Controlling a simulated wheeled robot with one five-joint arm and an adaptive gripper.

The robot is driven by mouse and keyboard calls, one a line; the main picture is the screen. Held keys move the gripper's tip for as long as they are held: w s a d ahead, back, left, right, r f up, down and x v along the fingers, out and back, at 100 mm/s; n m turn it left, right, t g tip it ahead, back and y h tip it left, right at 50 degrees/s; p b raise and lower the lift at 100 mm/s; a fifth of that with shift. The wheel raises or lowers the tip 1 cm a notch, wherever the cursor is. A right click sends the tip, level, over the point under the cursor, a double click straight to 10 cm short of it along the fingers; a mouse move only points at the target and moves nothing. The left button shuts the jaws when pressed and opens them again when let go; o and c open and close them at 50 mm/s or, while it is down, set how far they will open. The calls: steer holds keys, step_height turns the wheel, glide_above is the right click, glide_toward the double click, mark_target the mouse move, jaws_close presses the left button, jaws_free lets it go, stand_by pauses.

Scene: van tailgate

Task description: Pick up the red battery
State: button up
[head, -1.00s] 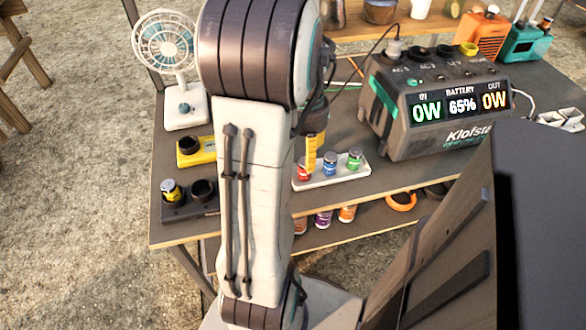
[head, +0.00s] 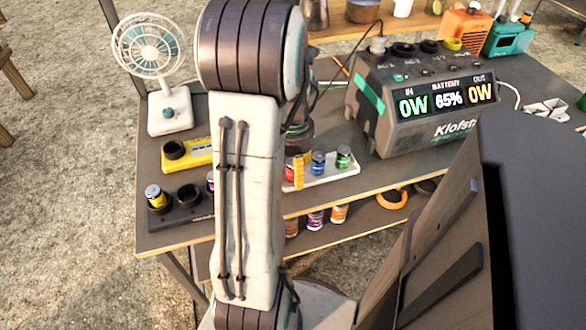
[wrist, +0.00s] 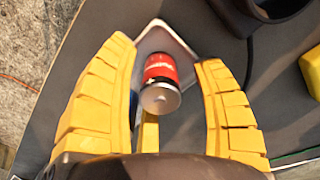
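The red battery (head: 288,172) stands at the left end of a small white tray (head: 332,173) on the table, partly hidden by a yellow finger in the head view. In the wrist view the red battery (wrist: 160,72), with its silver end towards the camera, lies between the two yellow fingers of my gripper (wrist: 172,65). The fingers are spread, with gaps on both sides of it. In the head view my gripper (head: 298,171) is low at the tray. A blue battery (head: 318,163) and a green battery (head: 343,157) stand to the right of the red one.
A black power station (head: 430,95) stands right of the tray. A yellow holder (head: 198,154), a dark holder (head: 187,222) with a yellow battery (head: 156,197), and a fan (head: 165,75) are on the left. A lower shelf (head: 330,228) carries several canisters.

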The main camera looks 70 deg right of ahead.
jaws_close()
stand_by(0.4)
steer(key=shift+r, duration=0.15)
steer(key=shift+r, duration=0.55)
steer(key=r+p, duration=0.1)
steer(key=r, duration=0.2)
steer(key=shift+d+r, duration=0.15)
steer(key=shift+d, duration=0.05)
steer(key=s+d+r+p, duration=0.3)
steer(key=d+r, duration=0.3)
steer(key=d, duration=0.4)
steer(key=shift+s+r, duration=0.2)
steer(key=shift+s, duration=0.7)
steer(key=shift+d, duration=0.15)
steer(key=shift+w, duration=0.1)
